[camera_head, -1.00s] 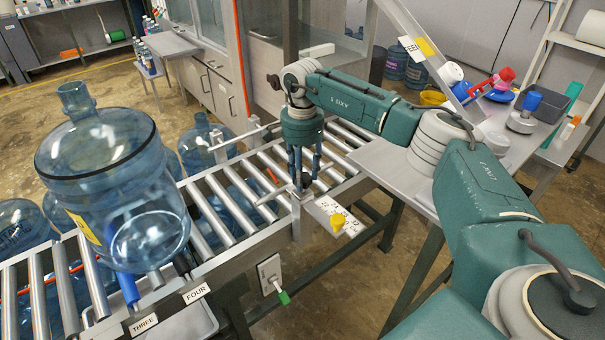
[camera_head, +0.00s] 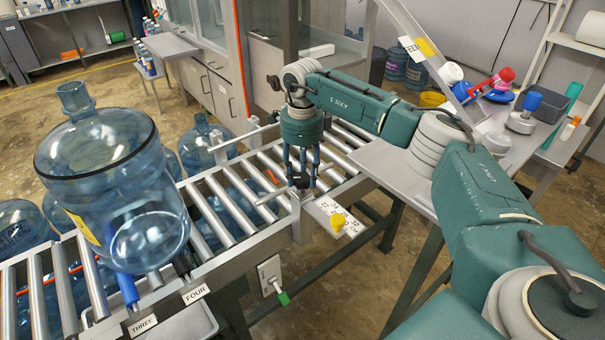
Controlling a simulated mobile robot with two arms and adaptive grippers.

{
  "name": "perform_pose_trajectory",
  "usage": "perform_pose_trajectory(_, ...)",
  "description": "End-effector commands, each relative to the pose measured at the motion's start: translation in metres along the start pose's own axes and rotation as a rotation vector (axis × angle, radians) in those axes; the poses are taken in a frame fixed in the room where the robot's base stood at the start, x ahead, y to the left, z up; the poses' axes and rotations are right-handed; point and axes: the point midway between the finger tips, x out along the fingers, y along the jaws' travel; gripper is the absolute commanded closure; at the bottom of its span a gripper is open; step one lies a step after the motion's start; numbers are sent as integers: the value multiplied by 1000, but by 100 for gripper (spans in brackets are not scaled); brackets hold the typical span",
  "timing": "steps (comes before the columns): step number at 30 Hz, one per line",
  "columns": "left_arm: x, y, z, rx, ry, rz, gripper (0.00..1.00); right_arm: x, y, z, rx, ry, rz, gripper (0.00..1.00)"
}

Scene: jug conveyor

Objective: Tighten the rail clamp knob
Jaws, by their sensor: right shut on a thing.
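My right gripper (camera_head: 301,184) points down over the near rail of the roller conveyor (camera_head: 235,200). Its fingers are shut on a small dark knob, the rail clamp knob (camera_head: 299,181), at the top of the clamp by the rail. The fingers hide much of the knob. Just below and to the right is a grey plate with a printed scale (camera_head: 324,209) and a yellow pointer or knob (camera_head: 338,222). My left gripper is not in view.
A large blue water jug (camera_head: 115,190) stands on the rollers at the left. A grey side table (camera_head: 385,165) with several items lies under my right arm.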

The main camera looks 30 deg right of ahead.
Motion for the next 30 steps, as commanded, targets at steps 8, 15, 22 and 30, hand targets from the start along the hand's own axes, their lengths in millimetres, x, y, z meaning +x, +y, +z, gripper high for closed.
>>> perform_pose_trajectory(8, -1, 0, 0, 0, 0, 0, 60, -1, -1, 2, 260, -5, -2, 85)
perform_pose_trajectory(15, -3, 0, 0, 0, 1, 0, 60, -2, -1, 2, 488, -5, -2, 85)
perform_pose_trajectory(22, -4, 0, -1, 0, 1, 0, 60, -2, -2, 2, 697, -6, -2, 85)
perform_pose_trajectory(30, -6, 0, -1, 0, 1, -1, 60, -2, -2, 2, 890, -8, -2, 85)
